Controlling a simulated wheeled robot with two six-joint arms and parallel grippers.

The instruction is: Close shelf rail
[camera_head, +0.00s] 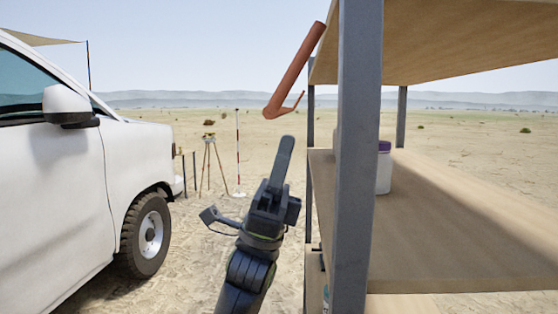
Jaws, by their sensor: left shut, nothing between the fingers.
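The shelf rail (297,68) is a reddish-orange bar at the left side of the shelf. It slants up toward the upper shelf board and has a small bent end at the bottom, hanging free in the air. The shelf (358,150) has a grey metal post and wooden boards, and the post stands right of the rail. My left gripper (285,150) is shut and empty, pointing up just below the rail's lower end, seemingly apart from it. My right gripper is not in view.
A white pickup (60,180) stands at the left. A white jar with a purple lid (384,168) stands on the middle board, partly behind the post. A tripod (210,160) and a red-white pole (238,150) stand on open sand behind.

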